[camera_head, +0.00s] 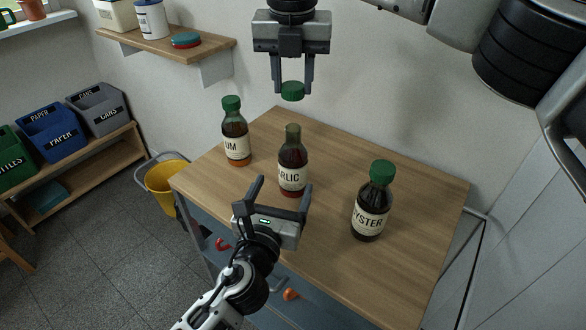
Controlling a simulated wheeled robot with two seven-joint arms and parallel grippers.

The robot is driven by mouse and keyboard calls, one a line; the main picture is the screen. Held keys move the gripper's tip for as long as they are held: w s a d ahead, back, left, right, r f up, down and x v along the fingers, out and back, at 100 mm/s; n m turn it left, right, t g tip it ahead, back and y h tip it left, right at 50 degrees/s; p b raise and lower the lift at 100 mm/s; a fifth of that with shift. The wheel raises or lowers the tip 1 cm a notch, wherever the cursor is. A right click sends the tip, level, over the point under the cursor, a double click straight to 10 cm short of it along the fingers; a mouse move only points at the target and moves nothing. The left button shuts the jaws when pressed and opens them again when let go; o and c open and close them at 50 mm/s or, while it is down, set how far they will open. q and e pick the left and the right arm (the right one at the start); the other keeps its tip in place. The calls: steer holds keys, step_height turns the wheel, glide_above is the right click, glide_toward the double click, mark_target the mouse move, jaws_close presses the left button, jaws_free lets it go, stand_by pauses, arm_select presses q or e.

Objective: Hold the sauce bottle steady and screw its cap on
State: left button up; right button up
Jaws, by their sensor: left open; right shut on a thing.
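The middle bottle (291,170), labelled with letters ending "RLIC", stands upright and uncapped on the wooden table (425,185). My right gripper (293,90) points down above it and is shut on a green cap (292,92). The cap is apart from the bottle's bare neck, a little above it. My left gripper (279,190) is open and low in front of the bottle. Its two fingers point toward the bottle's lower part; I cannot tell whether they touch it.
A green-capped bottle ending "UM" (236,140) stands to the left, and a green-capped "YSTER" bottle (371,205) to the right. A wall shelf (170,45) holds containers. A yellow bucket (162,180) and labelled bins (52,133) are at left.

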mark_target(294, 160)
arm_select(q)
steer(key=x, duration=0.9)
steer(key=shift+w+d, duration=0.1)
steer(key=shift+w, duration=0.15)
arm_select(e)
steer(key=shift+w, duration=0.1)
arm_select(q)
steer(key=c, duration=1.5)
steer(key=shift+o, duration=0.2)
arm_select(e)
steer(key=shift+f, duration=2.5)
steer(key=shift+f, duration=0.1)
steer(key=shift+f, duration=0.8)
steer(key=shift+f, duration=0.55)
